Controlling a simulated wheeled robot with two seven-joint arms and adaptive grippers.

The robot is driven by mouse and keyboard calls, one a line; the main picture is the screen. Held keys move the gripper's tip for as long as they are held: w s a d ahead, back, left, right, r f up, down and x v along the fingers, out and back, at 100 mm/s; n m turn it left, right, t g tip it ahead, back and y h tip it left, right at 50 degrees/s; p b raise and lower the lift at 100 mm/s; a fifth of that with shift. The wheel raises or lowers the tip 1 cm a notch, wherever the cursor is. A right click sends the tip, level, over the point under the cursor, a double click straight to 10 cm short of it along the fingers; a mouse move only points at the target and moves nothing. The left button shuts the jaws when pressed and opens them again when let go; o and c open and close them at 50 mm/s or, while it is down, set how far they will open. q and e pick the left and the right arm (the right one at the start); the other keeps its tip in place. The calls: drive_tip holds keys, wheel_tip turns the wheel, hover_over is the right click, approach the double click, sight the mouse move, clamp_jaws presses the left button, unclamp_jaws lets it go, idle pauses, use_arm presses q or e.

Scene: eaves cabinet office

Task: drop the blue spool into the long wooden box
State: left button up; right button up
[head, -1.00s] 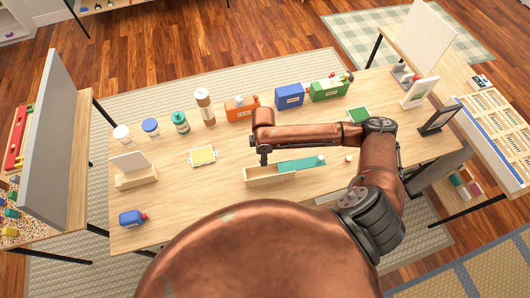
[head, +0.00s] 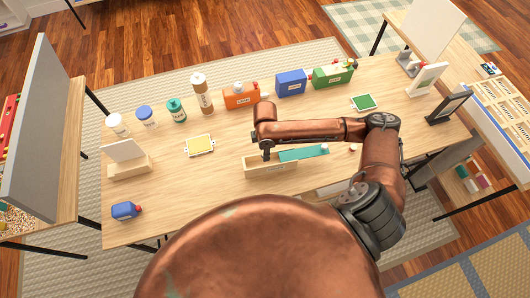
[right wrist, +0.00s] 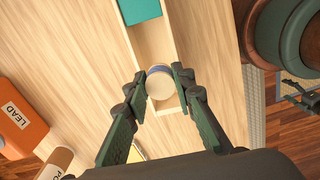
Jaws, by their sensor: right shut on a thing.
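The long wooden box (head: 271,168) lies near the middle of the table, with a teal piece (head: 304,153) at its right part. In the right wrist view the box's bare wood (right wrist: 213,50) and the teal piece (right wrist: 140,10) show beyond the fingers. My right gripper (right wrist: 162,84) is shut on the blue spool (right wrist: 160,83), a round piece with a pale end face and a blue band at its side. The spool appears over the box's open channel; its height is hard to tell. In the head view my right gripper (head: 266,156) hides the spool.
An orange box (head: 241,96), a blue box (head: 291,84) and a green box (head: 333,74) stand along the back edge, with several bottles to their left. A yellow card tray (head: 200,146) lies left of the long box.

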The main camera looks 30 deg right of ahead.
drive_tip(key=o, duration=1)
wheel_tip(320, 180, up, 12)
idle(0.3)
idle(0.4)
